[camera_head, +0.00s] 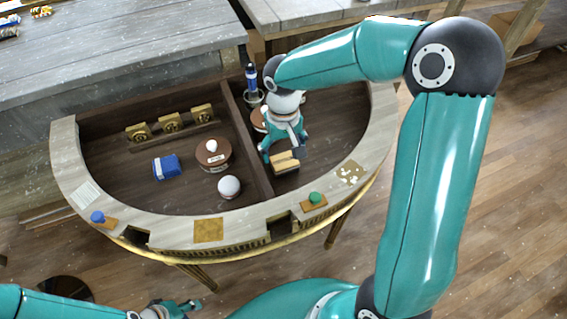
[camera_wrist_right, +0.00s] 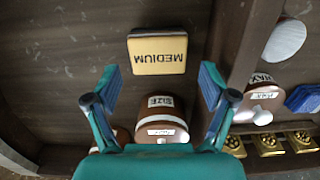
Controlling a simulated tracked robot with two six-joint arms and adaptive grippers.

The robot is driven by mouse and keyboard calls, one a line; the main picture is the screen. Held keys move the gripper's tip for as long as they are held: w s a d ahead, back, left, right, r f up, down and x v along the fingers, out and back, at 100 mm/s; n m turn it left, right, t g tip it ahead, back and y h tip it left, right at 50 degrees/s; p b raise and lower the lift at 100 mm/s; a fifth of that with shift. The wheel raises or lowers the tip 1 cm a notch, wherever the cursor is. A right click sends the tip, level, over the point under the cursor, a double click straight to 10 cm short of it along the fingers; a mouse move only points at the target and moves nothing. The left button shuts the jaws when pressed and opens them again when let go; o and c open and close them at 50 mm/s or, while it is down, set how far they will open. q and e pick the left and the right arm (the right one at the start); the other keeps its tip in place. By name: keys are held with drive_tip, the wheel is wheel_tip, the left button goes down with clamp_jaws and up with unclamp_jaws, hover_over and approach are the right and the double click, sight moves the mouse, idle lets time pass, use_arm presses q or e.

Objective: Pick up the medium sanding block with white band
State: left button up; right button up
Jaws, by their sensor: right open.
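The medium sanding block (camera_wrist_right: 157,52) is tan-yellow, with MEDIUM printed upside down in the right wrist view and a pale band along its far edge. In the head view the block (camera_head: 285,164) lies on the dark floor of the console's right compartment, partly covered by my right gripper (camera_head: 283,152). My right gripper (camera_wrist_right: 161,84) is open and empty, and in the wrist view the block shows beyond and between its fingertips. My left gripper (camera_head: 174,307) is at the bottom edge of the head view, away from the console; its opening is unclear.
A divider (camera_head: 247,140) stands left of the block. A round SIZE container (camera_wrist_right: 161,121) sits near the right gripper. The left compartment holds a blue block (camera_head: 166,167), a brown WAX pot (camera_head: 213,155) and a white round thing (camera_head: 229,186). The curved rim (camera_head: 240,232) borders the front.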

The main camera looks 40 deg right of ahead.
sight(284, 160)
drive_tip(key=shift+d+f, duration=0.1)
drive_tip(key=shift+f, duration=2.3)
drive_tip(key=c, duration=0.9)
drive_tip(key=shift+r, duration=0.1)
wheel_tip(284, 160, up, 20)
drive_tip(key=shift+p, duration=0.95)
drive_tip(key=o, duration=0.5)
drive_tip(key=shift+c, duration=0.2)
drive_tip(key=c, duration=0.4)
